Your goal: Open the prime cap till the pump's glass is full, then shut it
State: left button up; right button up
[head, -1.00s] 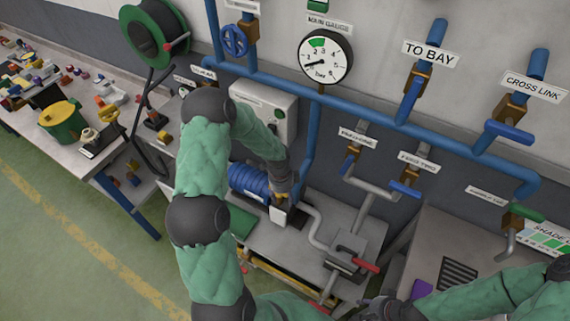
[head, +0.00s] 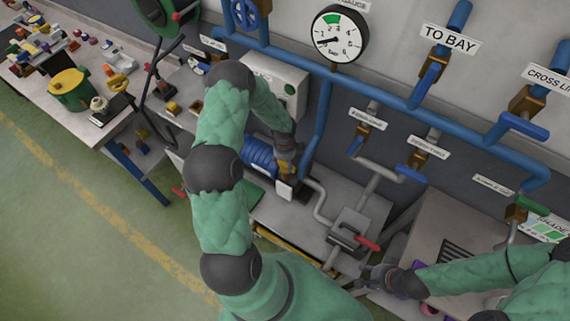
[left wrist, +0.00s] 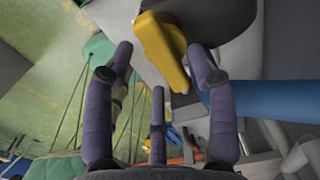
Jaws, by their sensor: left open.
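The blue ribbed pump (head: 260,157) sits on the grey bench. Yellow-brass fittings (head: 283,170) and a small pale block (head: 284,191) are at its right end. My left gripper (head: 289,151) reaches down over that end from above. In the left wrist view its purple fingers (left wrist: 158,58) are spread open, with a yellow part (left wrist: 165,48) just beyond and between the fingertips. I cannot tell whether that is the prime cap or whether a finger touches it. The level in the pump's glass cannot be made out. My right gripper (head: 372,277) is low in the head view, near a red-handled valve; its fingers are unclear.
The main gauge (head: 340,39) is on the wall, its needle low. Blue pipes with labelled valves run along the wall. A red lever (head: 368,243) stands right of the pump. A side bench (head: 122,122) with a green-and-yellow pot is at left; open floor lies in front of it.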

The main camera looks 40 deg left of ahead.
pick_arm(q)
jog(key=shift+f, duration=0.7)
grip_shut()
